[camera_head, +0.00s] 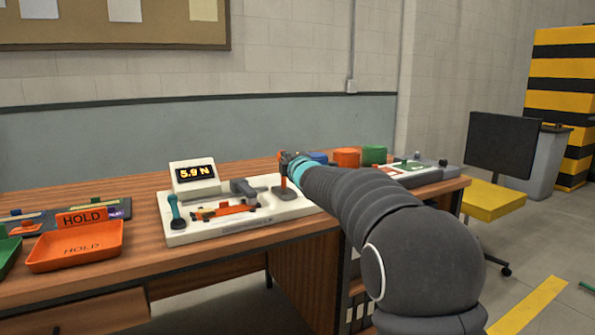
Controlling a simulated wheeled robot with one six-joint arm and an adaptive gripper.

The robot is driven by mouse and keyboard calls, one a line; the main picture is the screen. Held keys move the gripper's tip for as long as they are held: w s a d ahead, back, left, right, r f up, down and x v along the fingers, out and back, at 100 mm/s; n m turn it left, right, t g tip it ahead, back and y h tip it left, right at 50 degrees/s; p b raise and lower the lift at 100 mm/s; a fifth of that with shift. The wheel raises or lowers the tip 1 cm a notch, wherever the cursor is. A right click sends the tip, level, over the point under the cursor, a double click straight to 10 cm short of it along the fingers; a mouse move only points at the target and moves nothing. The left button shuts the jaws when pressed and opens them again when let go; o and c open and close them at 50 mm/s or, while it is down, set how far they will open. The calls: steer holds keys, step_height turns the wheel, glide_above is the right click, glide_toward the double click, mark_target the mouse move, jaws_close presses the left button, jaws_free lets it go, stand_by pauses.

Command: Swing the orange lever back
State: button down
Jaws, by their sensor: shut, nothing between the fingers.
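A white bench fixture (240,228) stands on the wooden desk, with a display reading 5.9 N (194,173) at its back left. The orange lever (283,179) appears to be the narrow orange-brown upright on a dark foot at the fixture's right end. My arm reaches in from the lower right, and my gripper (287,159) is at the lever's top. The gripper is shut with nothing held. Its fingers are small and mostly hidden by my arm, so I cannot tell whether they touch the lever.
A teal-handled lever (175,212) and an orange clamp piece (222,210) sit on the fixture's left part. An orange HOLD tray (77,248) lies at the left. Bare desk lies between tray and fixture.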

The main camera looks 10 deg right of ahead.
steer(key=w, duration=0.1)
steer(key=w+a, duration=0.1)
steer(key=w, duration=0.1)
steer(key=shift+a+r, duration=0.25)
steer(key=shift+x, duration=0.9)
steer(key=shift+a, duration=0.1)
steer(key=s+d+r+p, duration=0.1)
steer(key=s+d+r, duration=0.1)
steer(key=s+r, duration=0.5)
steer(key=s, duration=0.4)
steer(key=shift+s+r+p, duration=0.25)
steer(key=shift+r+p, duration=0.05)
steer(key=shift+r, duration=0.1)
steer(key=shift+d, duration=0.15)
